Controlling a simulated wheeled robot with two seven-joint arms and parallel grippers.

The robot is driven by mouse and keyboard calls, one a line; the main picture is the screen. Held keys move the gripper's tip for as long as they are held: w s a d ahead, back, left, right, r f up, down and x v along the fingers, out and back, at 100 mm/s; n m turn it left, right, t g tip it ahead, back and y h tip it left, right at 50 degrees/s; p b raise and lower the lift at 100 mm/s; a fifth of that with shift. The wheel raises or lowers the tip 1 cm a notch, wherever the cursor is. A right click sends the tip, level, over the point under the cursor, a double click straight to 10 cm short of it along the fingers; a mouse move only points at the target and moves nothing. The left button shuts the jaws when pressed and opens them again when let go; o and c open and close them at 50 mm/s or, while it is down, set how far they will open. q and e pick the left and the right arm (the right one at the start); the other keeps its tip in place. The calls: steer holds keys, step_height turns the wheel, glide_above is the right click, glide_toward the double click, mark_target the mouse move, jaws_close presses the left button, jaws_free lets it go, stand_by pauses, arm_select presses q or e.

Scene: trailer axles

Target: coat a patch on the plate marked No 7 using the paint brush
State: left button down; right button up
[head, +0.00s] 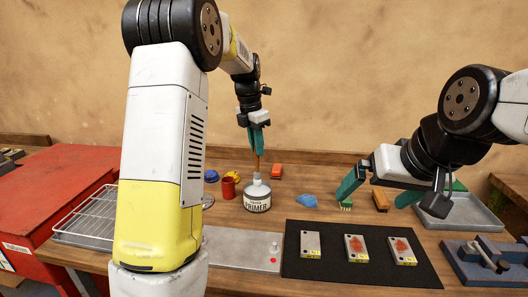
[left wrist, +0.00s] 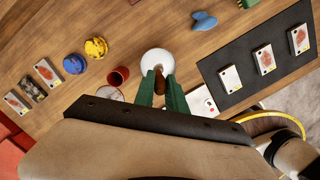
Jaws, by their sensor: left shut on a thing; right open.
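My left gripper (head: 257,128) is shut on the paint brush (head: 257,160), whose brown handle hangs down above the primer can (head: 257,198). The brush's lower end meets the can's top; its bristles are not visible. In the left wrist view the handle (left wrist: 160,82) lies between the green fingers, over the white can (left wrist: 157,62). Three plates lie on a black mat: a bare grey one (head: 310,243) and two with red patches, one in the middle (head: 356,247) and one at right (head: 402,250). Their numbers are too small to read. My right gripper (head: 378,190) is open.
A red cup (head: 229,187), a blue cloth (head: 307,201) and a green-bristled brush (head: 346,205) stand around the can. A wire rack (head: 88,220) is at left, a metal tray (head: 470,212) and a blue fixture (head: 487,262) at right. The black mat (head: 330,268) is otherwise clear.

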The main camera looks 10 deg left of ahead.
arm_select(q)
steer(key=shift+r, duration=2.35)
